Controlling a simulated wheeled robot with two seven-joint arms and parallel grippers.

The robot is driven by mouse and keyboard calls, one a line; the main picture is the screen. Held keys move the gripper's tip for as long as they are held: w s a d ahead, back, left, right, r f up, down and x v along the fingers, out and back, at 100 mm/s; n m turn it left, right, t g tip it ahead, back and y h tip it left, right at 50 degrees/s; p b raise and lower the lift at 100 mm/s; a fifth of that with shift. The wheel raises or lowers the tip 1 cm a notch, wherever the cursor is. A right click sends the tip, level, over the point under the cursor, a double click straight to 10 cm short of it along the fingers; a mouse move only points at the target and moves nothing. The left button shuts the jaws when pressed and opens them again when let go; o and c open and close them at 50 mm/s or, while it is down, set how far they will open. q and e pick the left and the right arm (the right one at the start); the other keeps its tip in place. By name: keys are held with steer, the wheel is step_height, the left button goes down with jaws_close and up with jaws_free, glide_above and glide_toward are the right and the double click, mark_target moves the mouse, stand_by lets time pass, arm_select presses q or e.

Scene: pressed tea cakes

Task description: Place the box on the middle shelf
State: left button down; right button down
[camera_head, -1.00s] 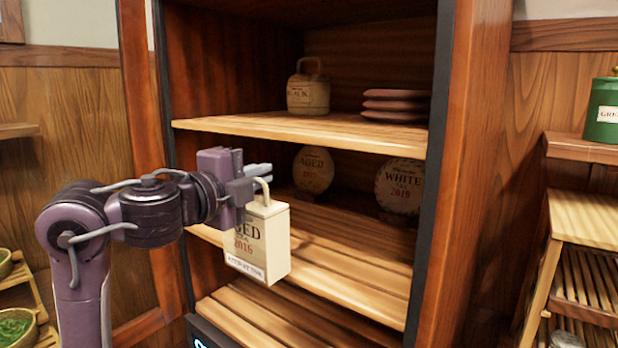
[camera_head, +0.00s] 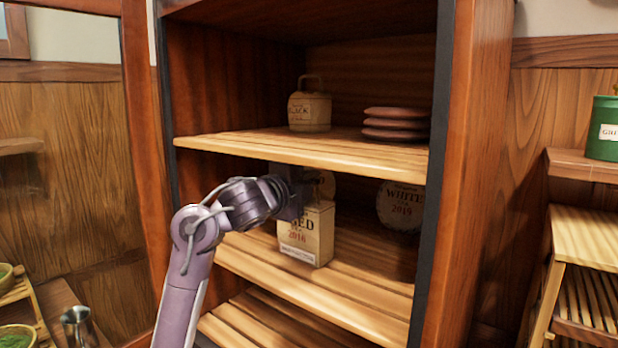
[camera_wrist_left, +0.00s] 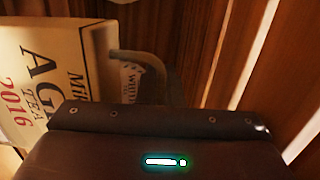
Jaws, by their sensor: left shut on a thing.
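The box (camera_head: 306,238) is cream, with a label reading 2016 and a handle on top. It is upright at the middle shelf (camera_head: 345,286), over its boards near the front; I cannot tell whether its base touches them. My left gripper (camera_head: 308,190) is shut on the box's handle, just under the upper shelf. In the left wrist view the box (camera_wrist_left: 60,75) shows at the left, turned sideways, with its curved handle (camera_wrist_left: 140,62) beside it. My right gripper is in neither view.
A round white tea cake (camera_head: 400,205) stands at the right of the middle shelf. Another round cake is mostly hidden behind my gripper. The upper shelf (camera_head: 300,150) holds a handled container (camera_head: 309,108) and stacked discs (camera_head: 396,124), close above my gripper.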

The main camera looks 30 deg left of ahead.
arm_select(q)
steer(key=shift+s+r, duration=0.15)
steer(key=shift+s, duration=0.1)
steer(key=shift+f, duration=0.2)
steer(key=c, duration=1.6)
jaws_free()
steer(key=shift+w, duration=0.1)
steer(key=shift+r, duration=0.1)
steer(key=shift+r, duration=0.1)
steer(key=s, duration=1.2)
steer(key=shift+d+b, duration=0.1)
steer(key=shift+b, duration=0.3)
